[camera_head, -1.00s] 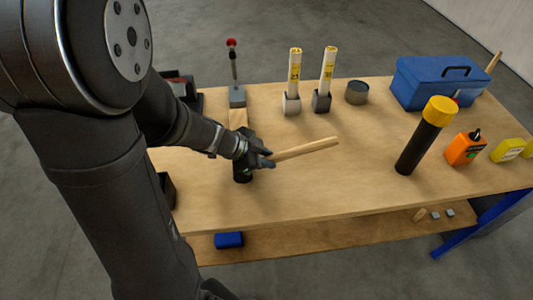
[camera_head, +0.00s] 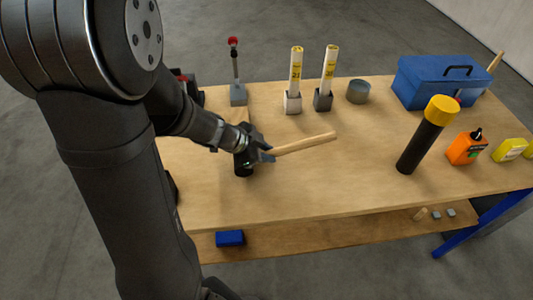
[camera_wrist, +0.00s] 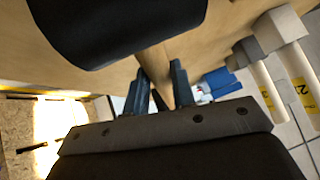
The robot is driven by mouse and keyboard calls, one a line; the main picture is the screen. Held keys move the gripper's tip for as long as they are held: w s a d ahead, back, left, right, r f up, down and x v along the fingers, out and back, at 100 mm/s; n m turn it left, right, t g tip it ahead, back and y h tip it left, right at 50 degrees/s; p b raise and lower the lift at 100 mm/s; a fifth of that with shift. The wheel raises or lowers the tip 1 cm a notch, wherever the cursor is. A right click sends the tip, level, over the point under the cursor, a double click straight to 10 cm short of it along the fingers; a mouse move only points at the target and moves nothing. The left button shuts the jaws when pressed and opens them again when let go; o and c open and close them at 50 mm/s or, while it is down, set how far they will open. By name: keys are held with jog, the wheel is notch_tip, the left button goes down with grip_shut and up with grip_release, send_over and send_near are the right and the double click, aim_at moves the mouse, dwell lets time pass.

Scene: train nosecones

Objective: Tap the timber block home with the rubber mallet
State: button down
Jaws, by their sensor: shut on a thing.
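My gripper (camera_head: 262,152) is shut on the wooden handle of the rubber mallet (camera_head: 310,142). The handle sticks out to the right. The mallet's black head (camera_head: 243,168) is on the left, low over the table; I cannot tell if it touches anything. In the wrist view my gripper (camera_wrist: 162,92) has its fingers on either side of the handle, beside the large black head (camera_wrist: 115,25). A strip of pale timber (camera_head: 241,116), which may be the timber block, shows just behind my gripper; the rest is hidden by it and the mallet.
A red-knobbed lever on a grey base (camera_head: 238,95) stands behind my gripper. Two labelled upright handles on square heads (camera_head: 293,102) (camera_head: 323,100), a grey tin (camera_head: 358,91), a blue toolbox (camera_head: 440,85), a yellow-capped black tube (camera_head: 420,145) and an orange bottle (camera_head: 465,148) stand rightward. The front middle is clear.

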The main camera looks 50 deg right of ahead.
jog(key=shift+w+d, duration=0.8)
jog(key=shift+d, duration=0.05)
jog(key=shift+s+a, duration=0.45)
jog(key=shift+a, duration=0.05)
jog(key=shift+w+d, duration=1.05)
jog(key=shift+s, duration=0.1)
jog(key=shift+s+a, duration=0.4)
jog(key=shift+a, duration=0.1)
